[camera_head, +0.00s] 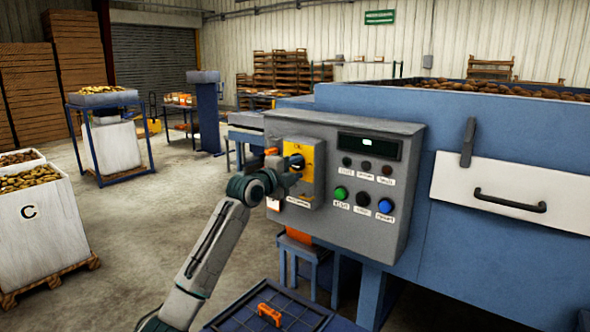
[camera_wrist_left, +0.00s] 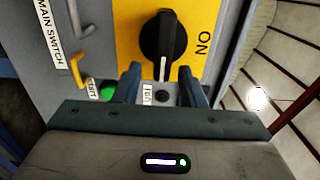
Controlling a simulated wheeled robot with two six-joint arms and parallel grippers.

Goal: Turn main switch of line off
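The main switch is a black rotary knob (camera_wrist_left: 163,48) on a yellow plate (camera_head: 304,150), on the left part of the grey control box. In the left wrist view the picture is turned sideways; the knob's white line points down toward my gripper, and the "ON" label is to the right. My left gripper (camera_head: 290,174) is in front of the knob, partly hiding it. In the wrist view the gripper (camera_wrist_left: 162,84) is open, its two fingers apart with the knob just beyond the tips. Contact cannot be told. My right gripper is out of view.
The grey control box (camera_head: 405,215) also bears green (camera_head: 341,193), black and blue (camera_head: 385,206) buttons, small lamps and a dark display. A metal hasp-like bar (camera_wrist_left: 88,18) and yellow hook (camera_wrist_left: 78,70) sit beside the switch.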

